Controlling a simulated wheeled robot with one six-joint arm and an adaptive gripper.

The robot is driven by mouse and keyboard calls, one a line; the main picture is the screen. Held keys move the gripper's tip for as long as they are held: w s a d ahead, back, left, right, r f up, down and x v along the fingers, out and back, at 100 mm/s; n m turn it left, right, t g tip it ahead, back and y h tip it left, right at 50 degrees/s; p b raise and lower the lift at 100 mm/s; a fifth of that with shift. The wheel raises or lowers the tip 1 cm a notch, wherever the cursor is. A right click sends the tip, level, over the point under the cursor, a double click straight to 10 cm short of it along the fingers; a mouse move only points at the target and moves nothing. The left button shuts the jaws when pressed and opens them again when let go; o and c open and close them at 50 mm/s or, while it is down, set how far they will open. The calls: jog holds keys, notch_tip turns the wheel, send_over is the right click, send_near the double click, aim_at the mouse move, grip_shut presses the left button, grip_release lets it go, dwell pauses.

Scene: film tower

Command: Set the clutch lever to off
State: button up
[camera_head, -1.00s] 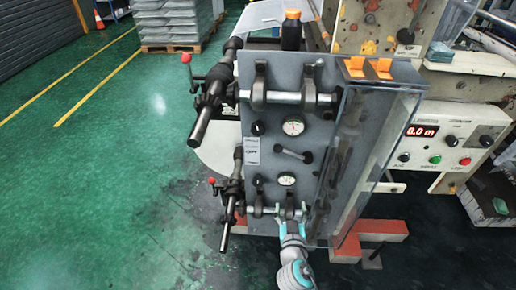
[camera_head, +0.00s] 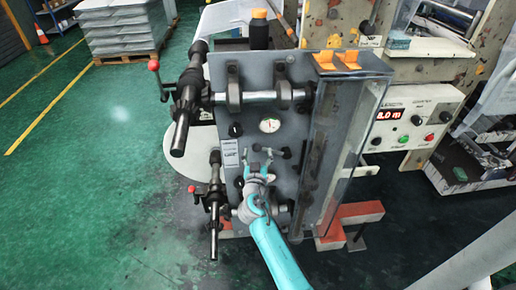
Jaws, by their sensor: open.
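A grey machine panel (camera_head: 222,75) carries several controls, and I cannot read which one is marked as the clutch. Two levers with red balls, an upper one (camera_head: 154,66) and a lower one (camera_head: 192,188), stand at the panel's left by the black shafts. My gripper (camera_head: 258,155) is open, fingers pointing up, in front of the mid panel just left of the black lever. I cannot tell whether it touches it. It appears empty.
A round gauge (camera_head: 269,126) and a black knob (camera_head: 235,130) sit above my gripper. A clear guard (camera_head: 350,125) sticks out at the panel's right. The upper roller bar (camera_head: 260,97) crosses the panel. Green floor (camera_head: 90,170) is free at the left.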

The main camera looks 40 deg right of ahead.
jog(key=shift+x, duration=1.6)
grip_shut()
jog(key=shift+f, duration=0.1)
